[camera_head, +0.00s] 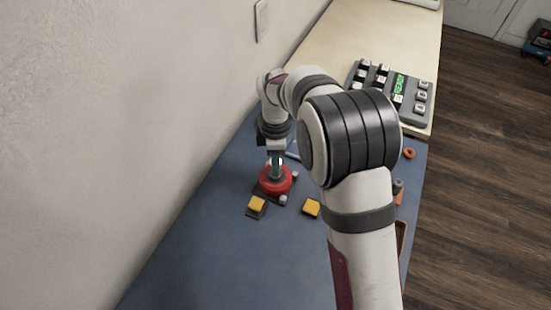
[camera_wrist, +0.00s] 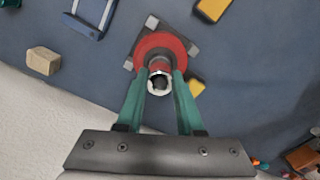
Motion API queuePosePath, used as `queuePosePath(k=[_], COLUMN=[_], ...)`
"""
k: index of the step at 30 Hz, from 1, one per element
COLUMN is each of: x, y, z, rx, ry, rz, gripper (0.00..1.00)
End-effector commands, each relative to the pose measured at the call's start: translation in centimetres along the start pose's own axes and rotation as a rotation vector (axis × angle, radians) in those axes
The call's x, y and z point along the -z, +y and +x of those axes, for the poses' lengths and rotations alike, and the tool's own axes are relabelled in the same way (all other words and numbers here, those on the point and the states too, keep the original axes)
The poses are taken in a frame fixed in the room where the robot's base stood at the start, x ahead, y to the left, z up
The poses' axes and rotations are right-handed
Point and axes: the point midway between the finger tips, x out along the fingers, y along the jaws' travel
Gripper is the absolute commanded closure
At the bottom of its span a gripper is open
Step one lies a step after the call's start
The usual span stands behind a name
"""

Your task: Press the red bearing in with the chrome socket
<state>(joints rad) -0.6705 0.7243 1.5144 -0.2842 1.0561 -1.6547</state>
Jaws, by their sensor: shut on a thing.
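My gripper (camera_head: 275,161) points down over a red round part at the wall side of the blue mat. In the wrist view, its two green fingers (camera_wrist: 161,76) are shut on the chrome socket (camera_wrist: 158,87), seen from above as a shiny ring with a dark centre. The red bearing (camera_head: 275,184) shows as a wide red ring (camera_wrist: 149,46) around and beyond the socket. It sits on a dark plate with grey corner blocks (camera_wrist: 152,22). The socket stands in line with the bearing's middle. I cannot tell whether they touch, as the socket and fingers hide the contact.
Yellow blocks (camera_head: 257,203) (camera_head: 312,207) lie near the plate. In the wrist view, a wooden block (camera_wrist: 43,61) and a blue-framed item (camera_wrist: 90,20) lie to the left. A grey button panel reading READY (camera_head: 390,92) stands farther back. The wall (camera_head: 130,110) is close on the left.

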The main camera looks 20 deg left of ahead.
Motion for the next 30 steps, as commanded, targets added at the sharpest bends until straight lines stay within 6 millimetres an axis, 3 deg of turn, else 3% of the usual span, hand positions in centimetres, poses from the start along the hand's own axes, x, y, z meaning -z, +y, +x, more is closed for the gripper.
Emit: queuePosePath(k=[30], x=[0.0], y=[0.0], z=[1.2], rx=[0.001], ry=[0.0], rz=[0.0], gripper=[1.0])
